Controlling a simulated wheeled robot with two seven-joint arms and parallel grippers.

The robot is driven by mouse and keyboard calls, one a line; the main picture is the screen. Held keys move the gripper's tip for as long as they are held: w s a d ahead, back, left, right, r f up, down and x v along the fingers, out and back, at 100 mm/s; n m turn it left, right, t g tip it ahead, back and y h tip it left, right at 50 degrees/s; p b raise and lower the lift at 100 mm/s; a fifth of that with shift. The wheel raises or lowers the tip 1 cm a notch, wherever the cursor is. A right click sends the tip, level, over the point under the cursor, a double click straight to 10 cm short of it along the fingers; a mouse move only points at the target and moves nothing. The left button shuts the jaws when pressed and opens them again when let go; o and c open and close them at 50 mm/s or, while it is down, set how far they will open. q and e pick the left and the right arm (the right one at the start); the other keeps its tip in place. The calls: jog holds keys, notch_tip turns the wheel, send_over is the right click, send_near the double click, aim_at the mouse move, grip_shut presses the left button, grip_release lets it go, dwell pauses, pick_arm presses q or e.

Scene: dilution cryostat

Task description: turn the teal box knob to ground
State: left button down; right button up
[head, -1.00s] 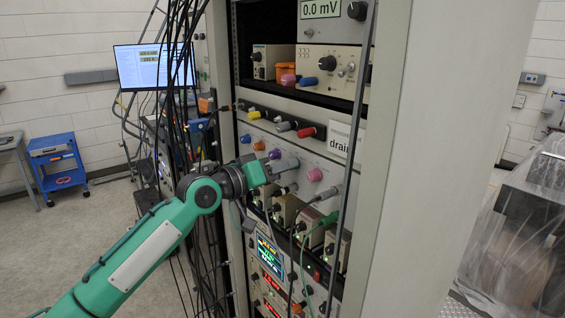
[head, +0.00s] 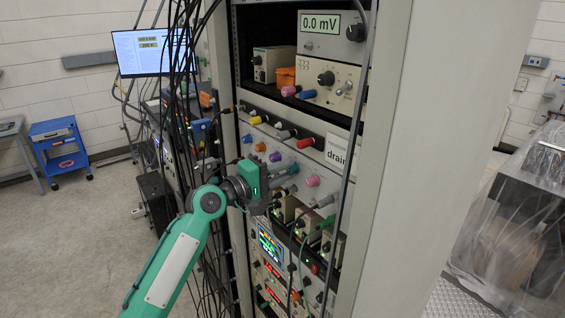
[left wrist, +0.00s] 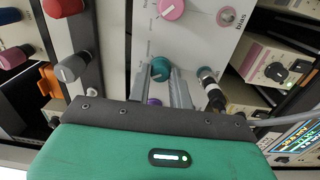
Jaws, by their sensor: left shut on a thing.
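The teal box knob (left wrist: 160,68) shows in the left wrist view on a pale panel with printed marks around it. My left gripper (left wrist: 161,76) has its two grey fingers on either side of this knob and is shut on it. In the head view, my left gripper (head: 288,172) reaches into the row of coloured knobs from the left; its fingers mostly hide the teal knob there. The direction of the knob's pointer is too small to tell. My right gripper is in neither view now.
Pink (left wrist: 170,8) and purple (left wrist: 153,102) knobs sit close to the fingers. A cable connector (left wrist: 207,78) is just right of them. Below the panel are small boxes with knobs and cables (head: 310,222). Black cables (head: 183,90) hang left of the rack.

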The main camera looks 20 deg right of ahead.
pick_arm(q)
jog(key=shift+n+p, duration=1.1)
jog(key=shift+n, duration=0.4)
jog(key=c, duration=1.3)
grip_release()
jog(key=shift+o, duration=0.2)
jog(key=shift+s+a+f+b, duration=0.15)
jog(key=shift+a+b, duration=0.15)
jog(key=shift+a, duration=0.15)
jog(key=b+v, duration=0.5)
jog(key=v, duration=0.8)
jog(key=shift+b, duration=0.35)
